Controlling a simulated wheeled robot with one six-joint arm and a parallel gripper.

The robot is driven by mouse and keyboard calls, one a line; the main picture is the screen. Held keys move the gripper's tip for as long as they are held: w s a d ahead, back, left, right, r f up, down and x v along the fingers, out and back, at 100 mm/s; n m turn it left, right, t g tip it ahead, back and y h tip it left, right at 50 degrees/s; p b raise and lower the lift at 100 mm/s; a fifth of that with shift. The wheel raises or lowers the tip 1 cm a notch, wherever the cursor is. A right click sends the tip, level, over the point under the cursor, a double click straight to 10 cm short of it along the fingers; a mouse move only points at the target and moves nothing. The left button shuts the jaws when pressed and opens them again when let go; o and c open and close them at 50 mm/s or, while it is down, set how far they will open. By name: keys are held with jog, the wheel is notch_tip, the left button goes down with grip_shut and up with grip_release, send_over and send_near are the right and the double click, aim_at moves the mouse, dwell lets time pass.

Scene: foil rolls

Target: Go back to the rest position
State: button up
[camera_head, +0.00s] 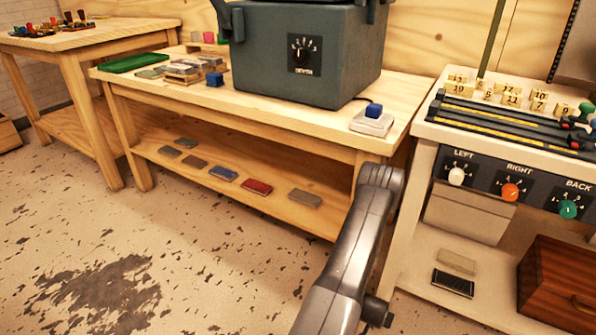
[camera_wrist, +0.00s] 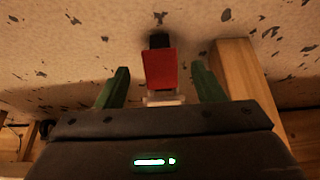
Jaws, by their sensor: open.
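My gripper (camera_wrist: 161,76) shows in the wrist view with its two green fingers spread apart. A red piece with a black end (camera_wrist: 160,69) shows between the fingers, with a pale part below it. A gap shows on each side of the red piece, and I cannot tell what it is. The speckled floor lies beyond the fingers. In the head view my grey arm rises at the lower middle, in front of the workbench. My gripper itself does not show there.
The floor at left is open.

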jog(key=x, duration=0.3)
jog(key=shift+b, duration=0.4)
jog(key=shift+r, duration=0.15)
jog(key=shift+s, duration=0.1)
jog(key=p+v, duration=0.6)
jog(key=v, duration=0.8)
jog(key=b+x, duration=0.5)
jog(key=x, duration=0.9)
jog(key=shift+b, duration=0.4)
jog(key=shift+r+g+y, duration=0.5)
jog(key=shift+r+g, duration=0.05)
jog(key=shift+g, duration=0.45)
jog(key=shift+w+r+g+y, duration=0.25)
jog(key=shift+g+y, duration=0.25)
jog(key=shift+g, duration=0.1)
